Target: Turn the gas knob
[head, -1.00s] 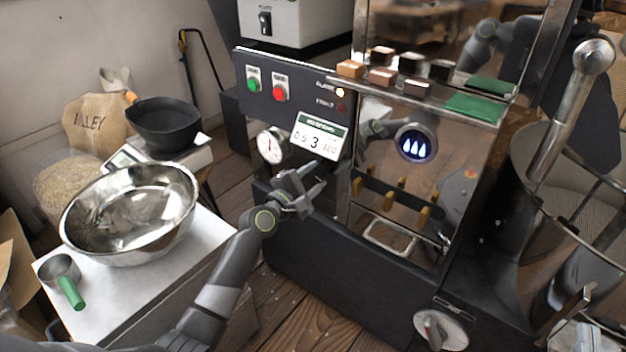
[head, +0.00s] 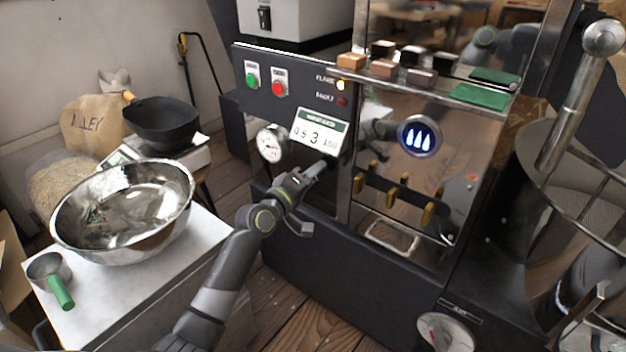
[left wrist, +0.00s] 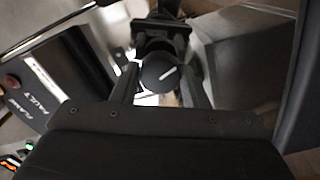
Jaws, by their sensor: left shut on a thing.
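The gas knob (left wrist: 156,78) is round and black with a white pointer line. In the left wrist view it sits between the two fingers of my left gripper (left wrist: 160,88), which is shut on it. In the head view my left gripper (head: 312,182) is against the dark roaster front, below a card (head: 320,132) reading 0.5, 3 and a partly unclear last number. The knob is hidden there behind the gripper. A round display (head: 419,137) on the roaster shows three flame marks. My right gripper is not in view.
A gauge (head: 270,146) is left of the card. Green (head: 252,79) and red (head: 278,88) buttons are above, with a lit flame lamp (head: 340,86). A lower dial (head: 444,333) is at bottom right. A steel bowl (head: 122,210) stands on the left table.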

